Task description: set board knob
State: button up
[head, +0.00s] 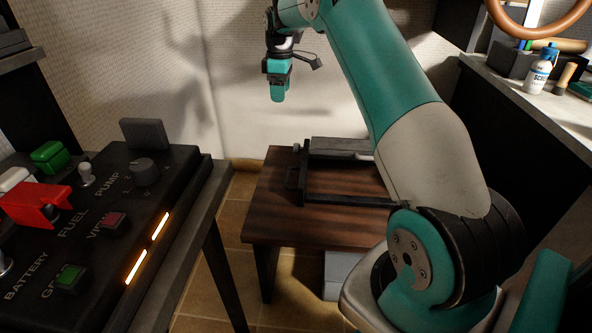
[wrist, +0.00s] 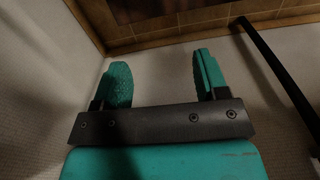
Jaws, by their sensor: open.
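The black control board (head: 95,215) is on the left in the head view, tilted, with labels PUMP, FUEL, BATTERY and others. A round dark grey knob (head: 145,171) sits at its far right, near the PUMP label. My gripper (head: 278,95) hangs above the floor near the wall at top centre, well to the right of the board and higher than it. In the wrist view my gripper (wrist: 163,82) shows two teal fingers apart with nothing between them. The board and knob are not in the wrist view. The knob's pointer direction is too small to tell.
The board also bears a red switch guard (head: 35,203), a green block (head: 48,157) and lit orange bars (head: 148,248). A low wooden table (head: 270,212) holds a dark frame. A shelf (head: 500,85) with a bottle (head: 541,72) is at right. Air between gripper and board looks clear.

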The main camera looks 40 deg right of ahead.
jog(key=b, duration=0.1)
send_over(296, 144)
notch_tip(296, 144, down, 6)
jog(key=shift+n, duration=0.3)
notch_tip(296, 144, down, 17)
jog(key=b, duration=0.5)
jog(key=shift+d+r+b, duration=0.15)
jog(key=shift+b, duration=0.15)
jog(key=c, duration=0.9)
jog(key=shift+r, duration=0.1)
